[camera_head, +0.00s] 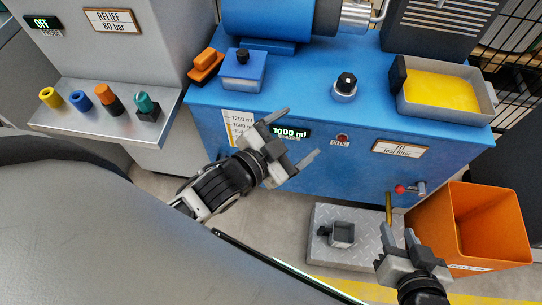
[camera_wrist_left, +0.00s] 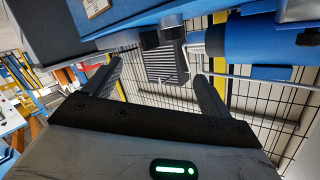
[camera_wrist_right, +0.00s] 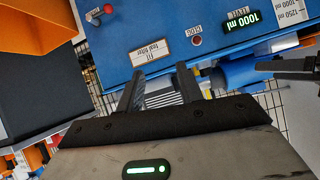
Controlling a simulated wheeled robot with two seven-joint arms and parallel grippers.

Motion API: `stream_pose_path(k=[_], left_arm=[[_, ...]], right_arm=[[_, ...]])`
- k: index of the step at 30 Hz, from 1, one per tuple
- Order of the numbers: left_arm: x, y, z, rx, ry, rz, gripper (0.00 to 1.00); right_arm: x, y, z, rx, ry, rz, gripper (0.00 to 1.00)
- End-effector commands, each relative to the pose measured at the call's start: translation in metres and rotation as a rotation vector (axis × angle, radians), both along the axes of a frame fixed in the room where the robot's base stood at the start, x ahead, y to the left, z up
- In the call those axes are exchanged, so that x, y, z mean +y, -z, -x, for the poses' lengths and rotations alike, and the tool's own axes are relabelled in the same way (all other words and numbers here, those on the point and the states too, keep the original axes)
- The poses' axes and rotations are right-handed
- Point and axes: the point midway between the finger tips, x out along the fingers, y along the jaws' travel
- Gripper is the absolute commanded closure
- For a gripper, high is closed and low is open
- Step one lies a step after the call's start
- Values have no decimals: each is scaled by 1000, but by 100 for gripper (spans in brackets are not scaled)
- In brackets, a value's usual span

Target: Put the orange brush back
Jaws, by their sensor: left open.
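An orange block-like object (camera_head: 206,64), which looks like the orange brush, lies on the left end of the blue unit's top, beside a small blue box with a black knob (camera_head: 243,66). My left gripper (camera_head: 300,133) is open and empty in front of the blue unit, near its 1000 ml display, to the right of and below the orange object. It also shows in the left wrist view (camera_wrist_left: 160,72). My right gripper (camera_head: 399,238) is open and empty at the lower right, beside the orange bin. It also shows in the right wrist view (camera_wrist_right: 158,84).
A yellow-filled tray (camera_head: 490,92) sits at the unit's right end. Several coloured knobs (camera_head: 109,99) line the grey shelf at left. A red-handled valve (camera_head: 410,188) juts out.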

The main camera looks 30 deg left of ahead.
Motion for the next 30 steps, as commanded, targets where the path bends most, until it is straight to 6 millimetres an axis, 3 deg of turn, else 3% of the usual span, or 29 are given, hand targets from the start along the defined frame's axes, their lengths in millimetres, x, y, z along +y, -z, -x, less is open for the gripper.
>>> stream_pose_path(k=[1,3,7,16,21,27,30], left_arm=[[5,18,22,145,-64,118,17],[9,36,45,305,-134,248,17],[11,53,72,469,-204,380,17],[10,56,78,503,-217,405,17],[12,47,78,509,-218,378,17],[12,52,78,508,-218,375,17],[12,52,78,508,-218,375,42]], right_arm=[[0,0,0,0,0,0,64],[0,0,0,0,0,0,64],[0,0,0,0,0,0,64],[0,-1,0,-1,0,0,64],[-2,-16,1,1,-2,17,64],[-3,-2,2,15,-4,26,64],[-2,-2,1,14,-4,26,64]])
